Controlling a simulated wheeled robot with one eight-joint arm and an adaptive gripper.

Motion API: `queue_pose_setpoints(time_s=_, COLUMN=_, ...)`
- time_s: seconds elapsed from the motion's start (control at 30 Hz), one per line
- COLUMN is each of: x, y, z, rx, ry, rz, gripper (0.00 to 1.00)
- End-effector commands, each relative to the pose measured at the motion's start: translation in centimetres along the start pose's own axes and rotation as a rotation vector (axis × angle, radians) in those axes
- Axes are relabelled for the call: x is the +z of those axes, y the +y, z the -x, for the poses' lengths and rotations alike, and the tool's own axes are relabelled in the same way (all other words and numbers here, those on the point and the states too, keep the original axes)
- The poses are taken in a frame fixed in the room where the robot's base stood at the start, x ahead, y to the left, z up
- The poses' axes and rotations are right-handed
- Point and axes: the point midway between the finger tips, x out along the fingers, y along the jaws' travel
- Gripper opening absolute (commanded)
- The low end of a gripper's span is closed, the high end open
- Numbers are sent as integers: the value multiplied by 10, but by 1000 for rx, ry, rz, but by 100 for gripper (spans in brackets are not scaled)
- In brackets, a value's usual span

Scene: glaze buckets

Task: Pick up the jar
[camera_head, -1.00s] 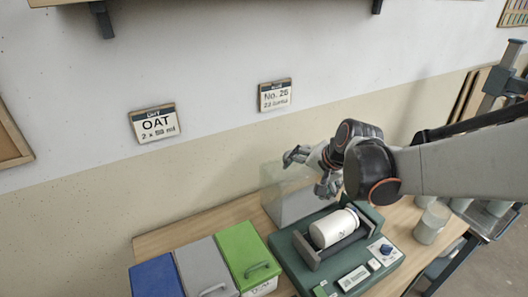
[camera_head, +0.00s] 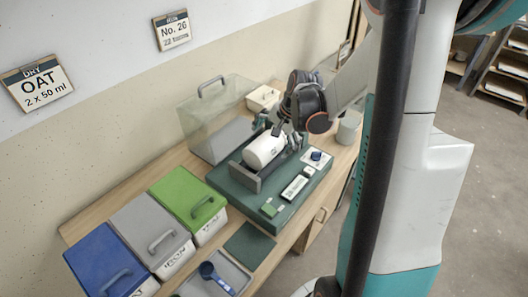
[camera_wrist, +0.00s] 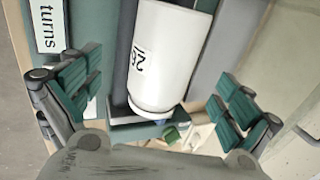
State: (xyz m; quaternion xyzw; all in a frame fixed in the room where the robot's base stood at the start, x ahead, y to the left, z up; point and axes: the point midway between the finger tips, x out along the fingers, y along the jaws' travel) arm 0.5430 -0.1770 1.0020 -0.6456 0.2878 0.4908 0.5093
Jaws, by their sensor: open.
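The white jar (camera_head: 264,150) lies on its side on the rollers of a green machine (camera_head: 233,188) on the wooden bench. In the wrist view the jar (camera_wrist: 168,55) shows dark marking like "/26" on its side. My gripper (camera_head: 288,128) is open at the jar's far right end in the head view. In the wrist view my gripper (camera_wrist: 158,95) has its green-padded fingers spread wide, one on each side of the jar, with gaps between pads and jar. The jar's end toward the gripper is partly hidden in the head view.
A clear cover (camera_head: 209,115) with a handle stands behind the machine. Blue (camera_head: 103,270), grey (camera_head: 150,232) and green (camera_head: 188,197) lidded bins stand at left. A blue scoop (camera_head: 215,277) lies in a tray in front. A pale cup (camera_head: 349,127) stands right of the gripper.

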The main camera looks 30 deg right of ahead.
Motion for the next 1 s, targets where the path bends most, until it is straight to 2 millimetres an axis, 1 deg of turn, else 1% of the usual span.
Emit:
queue_pose_setpoints(time_s=0.03, x=0, y=0, z=-6, rx=0, ry=0, rz=1, gripper=98)
queue_pose_setpoints(time_s=0.27, x=0, y=-1, z=-17, rx=0, ry=0, rz=1, gripper=98)
queue_pose_setpoints(time_s=0.37, x=0, y=-2, z=-28, rx=0, ry=0, rz=2, gripper=98)
queue_pose_setpoints(time_s=0.5, x=-2, y=-5, z=-50, rx=0, ry=-1, rz=2, gripper=98)
queue_pose_setpoints(time_s=0.6, x=-2, y=-5, z=-61, rx=-1, ry=0, rz=1, gripper=98)
queue_pose_setpoints(time_s=0.7, x=-2, y=-5, z=-64, rx=-1, ry=0, rz=1, gripper=98)
queue_pose_setpoints(time_s=0.87, x=-2, y=-5, z=-63, rx=-1, ry=0, rz=1, gripper=98)
queue_pose_setpoints(time_s=0.9, x=-2, y=-5, z=-63, rx=-1, ry=0, rz=1, gripper=89)
queue_pose_setpoints(time_s=0.97, x=-2, y=-5, z=-63, rx=-1, ry=0, rz=1, gripper=75)
queue_pose_setpoints(time_s=1.0, x=-2, y=-5, z=-63, rx=-1, ry=0, rz=1, gripper=66)
